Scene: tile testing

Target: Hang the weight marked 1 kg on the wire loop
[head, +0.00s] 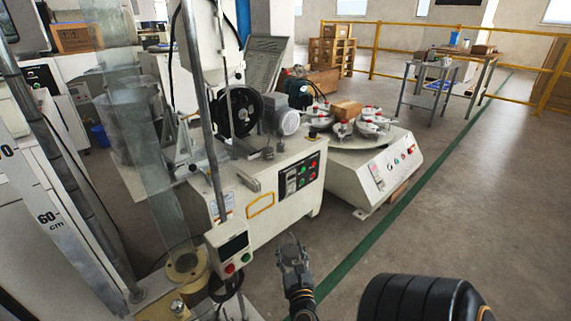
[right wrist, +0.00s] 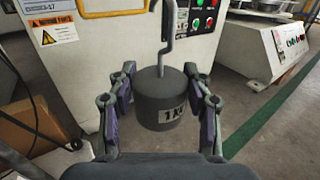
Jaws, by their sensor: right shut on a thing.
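The weight (right wrist: 160,106) is a dark grey cylinder with a pale label on its front, partly cut off, reading "1K". A bent metal hook (right wrist: 168,35) rises from its top. My right gripper (right wrist: 160,92) is shut on the weight, one finger on each side of it, and holds it upright in front of the white machine. In the head view my right gripper (head: 292,250) is at lower centre, and the weight is hard to tell from it. I cannot make out the wire loop for sure in either view. My left gripper is not in view.
A white machine (head: 285,215) with a control panel and yellow-outlined piece (head: 260,205) stands behind the gripper. A post with a control box (head: 230,250) is to the left. A polishing machine (head: 375,175) stands behind right. Grey floor (head: 460,220) at right is clear.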

